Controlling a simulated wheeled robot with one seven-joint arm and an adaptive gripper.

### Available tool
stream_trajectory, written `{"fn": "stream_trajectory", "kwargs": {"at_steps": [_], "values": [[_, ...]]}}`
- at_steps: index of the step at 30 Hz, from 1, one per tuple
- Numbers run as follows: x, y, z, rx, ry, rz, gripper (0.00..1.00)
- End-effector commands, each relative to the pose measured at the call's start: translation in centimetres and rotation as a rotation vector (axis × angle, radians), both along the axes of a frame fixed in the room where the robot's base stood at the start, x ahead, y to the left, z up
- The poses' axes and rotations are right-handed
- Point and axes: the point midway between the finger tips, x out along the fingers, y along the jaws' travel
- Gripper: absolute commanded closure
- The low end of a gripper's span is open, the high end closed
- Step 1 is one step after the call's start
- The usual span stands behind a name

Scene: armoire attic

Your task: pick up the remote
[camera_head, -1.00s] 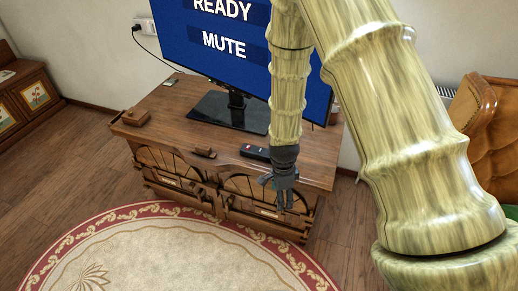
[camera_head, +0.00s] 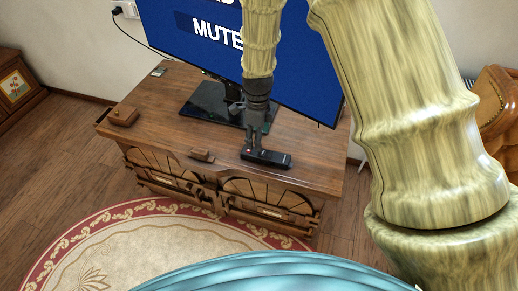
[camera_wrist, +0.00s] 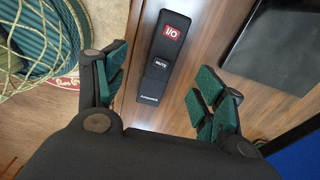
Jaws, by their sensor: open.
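The remote (camera_head: 266,158) is a black bar lying flat on the wooden TV stand (camera_head: 157,112), near its front edge. In the wrist view the remote (camera_wrist: 160,60) has a red I/O button and a MUTE label, and it lies ahead of and between the spread fingers. My gripper (camera_head: 256,144) is above the remote's left part in the head view. In the wrist view my gripper (camera_wrist: 158,88) is open with green finger pads and nothing between them is gripped. I cannot tell the exact height gap to the remote.
A TV screen (camera_head: 215,30) on a black base (camera_head: 205,105) stands behind the remote. A round rug (camera_head: 120,240) lies in front.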

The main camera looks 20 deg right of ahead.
Motion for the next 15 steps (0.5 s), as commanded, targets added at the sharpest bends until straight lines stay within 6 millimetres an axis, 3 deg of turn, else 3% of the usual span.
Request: {"fn": "stream_trajectory", "kwargs": {"at_steps": [6,15], "values": [[-0.4,-1.3,-3.0,0.0,0.004,-0.018,0.3],[-0.3,-1.4,-4.7,0.0,0.001,-0.02,0.3]]}}
